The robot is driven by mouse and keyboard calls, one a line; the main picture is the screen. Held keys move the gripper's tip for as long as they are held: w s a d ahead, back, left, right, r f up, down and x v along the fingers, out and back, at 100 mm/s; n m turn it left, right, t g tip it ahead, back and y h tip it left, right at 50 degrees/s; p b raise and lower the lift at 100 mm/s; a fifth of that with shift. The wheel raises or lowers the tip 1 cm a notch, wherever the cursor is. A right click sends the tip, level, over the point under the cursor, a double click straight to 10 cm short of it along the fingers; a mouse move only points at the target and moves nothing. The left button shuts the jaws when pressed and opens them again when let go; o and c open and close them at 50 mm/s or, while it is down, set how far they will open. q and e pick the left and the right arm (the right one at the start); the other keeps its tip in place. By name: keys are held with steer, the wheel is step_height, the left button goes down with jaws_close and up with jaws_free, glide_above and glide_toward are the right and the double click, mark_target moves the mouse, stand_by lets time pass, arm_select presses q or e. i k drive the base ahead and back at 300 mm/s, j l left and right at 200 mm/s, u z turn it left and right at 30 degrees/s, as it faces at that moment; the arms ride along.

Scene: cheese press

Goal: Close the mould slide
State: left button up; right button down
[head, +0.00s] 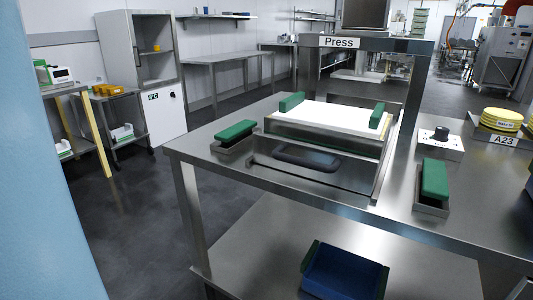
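The press (366,45) is a steel frame with a "Press" label, standing on the steel table. The mould slide appears to be the steel tray (318,145) with a white slab (328,117), and it sits out in front of the press frame. A green block stands at the slab's left (291,102) and another at its right (377,115). A dark rounded handle-like piece (305,158) lies at the front, in or over a steel recess. Whether it is joined to the slide, I cannot tell. Neither of my grippers is in view.
Green-topped steel boxes stand left (235,132) and right (434,180) of the slide. A white box with a black knob (440,141) and yellow discs (502,119) stand at the right. A blue crate (343,275) sits on the lower shelf. The table front is bare.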

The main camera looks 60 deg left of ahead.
mark_target(353, 162)
steer(key=u, duration=1.4)
